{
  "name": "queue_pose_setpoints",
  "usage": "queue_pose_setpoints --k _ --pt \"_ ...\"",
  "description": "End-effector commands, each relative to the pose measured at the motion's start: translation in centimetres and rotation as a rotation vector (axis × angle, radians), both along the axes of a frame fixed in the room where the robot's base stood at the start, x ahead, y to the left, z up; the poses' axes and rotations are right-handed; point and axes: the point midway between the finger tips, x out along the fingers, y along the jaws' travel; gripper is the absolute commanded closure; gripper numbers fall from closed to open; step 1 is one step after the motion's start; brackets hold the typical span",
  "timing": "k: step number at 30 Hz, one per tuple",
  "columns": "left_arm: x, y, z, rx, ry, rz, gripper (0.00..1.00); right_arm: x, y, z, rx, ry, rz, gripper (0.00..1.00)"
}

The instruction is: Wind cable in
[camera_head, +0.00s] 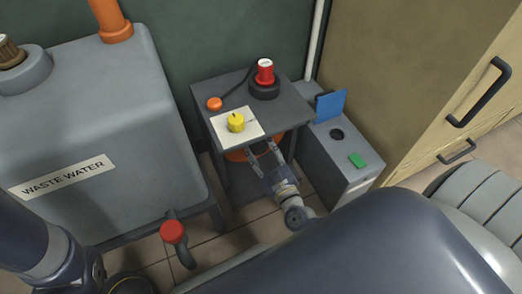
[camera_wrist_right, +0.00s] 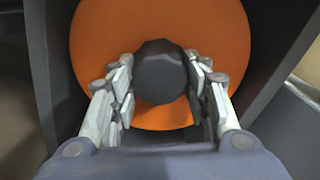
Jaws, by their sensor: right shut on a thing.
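Under the small grey table, an orange disc (camera_head: 238,156) shows partly, shaded by the tabletop. In the right wrist view the orange disc (camera_wrist_right: 105,35) fills the middle, with a round dark knob (camera_wrist_right: 160,72) at its centre. My right gripper (camera_head: 262,151) reaches under the table's front edge. Its fingers stand on both sides of the knob and are shut on it. On the tabletop a thin dark cable (camera_head: 237,93) runs from an orange ball (camera_head: 214,103) towards the back edge. My left arm shows at the lower left, but its gripper is not in view.
The small table (camera_head: 293,112) carries a yellow knob (camera_head: 236,122) on a pale plate and a red button (camera_head: 265,72). A grey waste water tank (camera_head: 140,120) stands left. A grey box (camera_head: 335,170) with a blue flap stands right, beside a wooden cabinet (camera_head: 420,90).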

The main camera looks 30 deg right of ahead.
Motion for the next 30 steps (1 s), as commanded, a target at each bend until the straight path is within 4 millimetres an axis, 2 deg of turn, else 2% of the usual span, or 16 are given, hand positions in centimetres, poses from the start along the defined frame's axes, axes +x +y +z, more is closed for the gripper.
queue_pose_setpoints --k 10,26,27,29,30 --pt "0.41 0.00 -1.00 -0.002 0.010 -0.002 0.61 0.12 -0.16 -0.10 0.134 -0.008 -0.003 0.99" --pt "0.77 -0.08 -1.04 0.000 0.017 0.000 0.61 0.14 -0.14 -0.01 0.160 -0.010 -0.004 0.99" --pt "0.75 -0.08 -1.05 0.000 0.017 0.000 0.61 0.14 -0.14 0.00 0.159 -0.010 -0.004 0.50" --pt "0.71 -0.07 -1.05 0.000 0.016 -0.001 0.61 0.13 -0.12 0.00 0.158 -0.010 -0.004 0.36" --pt "0.70 -0.07 -1.07 -0.001 0.016 0.000 0.61 0.11 -0.11 -0.01 0.158 -0.010 -0.003 0.36"
